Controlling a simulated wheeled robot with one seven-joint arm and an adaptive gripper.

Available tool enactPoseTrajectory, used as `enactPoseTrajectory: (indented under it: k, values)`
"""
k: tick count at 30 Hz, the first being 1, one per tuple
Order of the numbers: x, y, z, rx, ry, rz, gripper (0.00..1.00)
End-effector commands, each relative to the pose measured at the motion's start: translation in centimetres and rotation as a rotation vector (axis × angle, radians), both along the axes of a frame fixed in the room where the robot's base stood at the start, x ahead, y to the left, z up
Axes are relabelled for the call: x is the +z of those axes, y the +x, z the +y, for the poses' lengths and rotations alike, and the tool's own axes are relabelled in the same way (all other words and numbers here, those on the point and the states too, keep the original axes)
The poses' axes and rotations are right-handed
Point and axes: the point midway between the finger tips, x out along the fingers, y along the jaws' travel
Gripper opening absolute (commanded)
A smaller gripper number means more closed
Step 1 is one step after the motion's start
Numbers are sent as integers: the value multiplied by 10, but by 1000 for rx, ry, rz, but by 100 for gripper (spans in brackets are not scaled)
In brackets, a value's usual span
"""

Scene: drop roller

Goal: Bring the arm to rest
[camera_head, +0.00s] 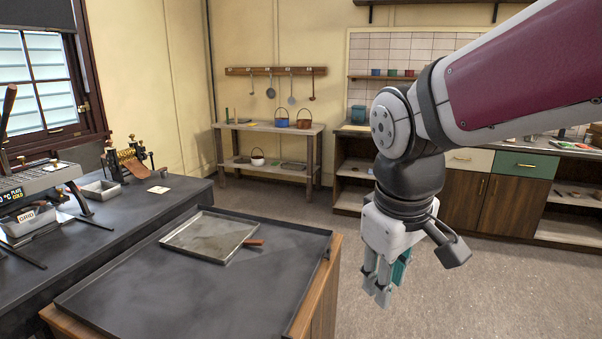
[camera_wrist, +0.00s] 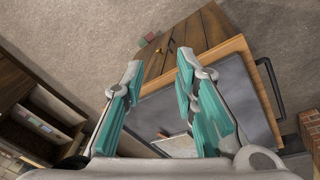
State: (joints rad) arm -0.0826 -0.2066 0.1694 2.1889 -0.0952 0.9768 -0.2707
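My arm reaches in from the upper right of the head view and bends down at the wrist. My gripper (camera_head: 383,288) hangs over open floor, to the right of the dark-topped wooden counter (camera_head: 300,255) and apart from it. In the wrist view my gripper (camera_wrist: 158,72) shows two teal-padded fingers standing apart with nothing between them. The counter top (camera_wrist: 220,95) lies beyond and below the fingers there.
A metal tray (camera_head: 190,237) with a brown handle lies on the counter. A dark bench (camera_head: 100,235) with machines stands at left. A wooden shelf table (camera_head: 270,128) and cabinets (camera_head: 510,200) line the back. The floor (camera_head: 480,295) at right is clear.

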Motion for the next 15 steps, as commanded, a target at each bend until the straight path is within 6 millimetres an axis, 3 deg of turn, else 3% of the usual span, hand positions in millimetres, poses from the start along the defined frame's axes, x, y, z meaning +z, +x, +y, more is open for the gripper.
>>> enactPoseTrajectory:
  k: [3, 9, 15]
  values:
    - [21, -42, -26, -142, 37, -52, 27]
    - [33, -106, -55, -361, 122, -125, 27]
    - [32, -145, -67, -499, 195, -167, 27]
